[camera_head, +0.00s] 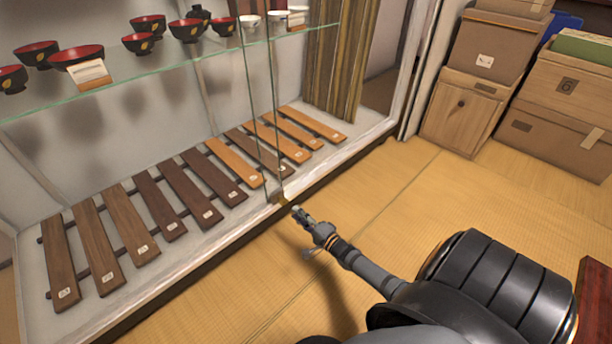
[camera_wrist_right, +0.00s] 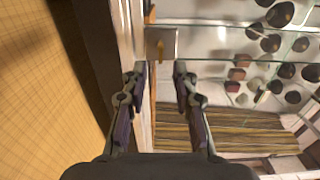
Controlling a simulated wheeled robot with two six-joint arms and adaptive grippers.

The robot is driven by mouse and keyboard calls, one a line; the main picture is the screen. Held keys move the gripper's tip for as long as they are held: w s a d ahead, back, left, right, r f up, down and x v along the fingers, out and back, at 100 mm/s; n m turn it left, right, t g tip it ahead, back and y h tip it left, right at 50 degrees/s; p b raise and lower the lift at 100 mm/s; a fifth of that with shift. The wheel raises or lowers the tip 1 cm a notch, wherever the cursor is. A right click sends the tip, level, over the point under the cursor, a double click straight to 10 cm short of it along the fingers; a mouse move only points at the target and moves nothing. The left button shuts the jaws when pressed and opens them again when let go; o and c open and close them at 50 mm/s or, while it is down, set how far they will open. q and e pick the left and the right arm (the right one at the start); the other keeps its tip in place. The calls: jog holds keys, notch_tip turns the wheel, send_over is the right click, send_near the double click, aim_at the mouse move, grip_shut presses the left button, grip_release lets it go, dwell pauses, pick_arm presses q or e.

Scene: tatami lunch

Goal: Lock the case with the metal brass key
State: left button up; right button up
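The glass-fronted case (camera_head: 200,262) fills the left of the head view. A small metal plate (camera_wrist_right: 164,40) sits at its glass edge in the right wrist view, with a narrow brass-coloured piece (camera_wrist_right: 160,47) on it. I cannot tell whether this piece is the key or part of the lock. A brass-coloured spot (camera_head: 283,202) also shows low on the case front in the head view. My right gripper (camera_head: 298,213) points at that spot from just outside. In the wrist view its fingers (camera_wrist_right: 160,84) are apart with nothing seen between them. My left gripper is out of view.
Inside the case, wooden bars (camera_head: 160,205) lie in a row below a glass shelf (camera_head: 130,82) with red-and-black bowls (camera_head: 188,29). Cardboard boxes (camera_head: 567,135) and a wooden box (camera_head: 462,112) stand at the right. The tatami floor (camera_head: 400,200) between is clear.

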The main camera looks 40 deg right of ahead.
jog(key=s, duration=0.4)
jog(key=shift+s+d, duration=0.15)
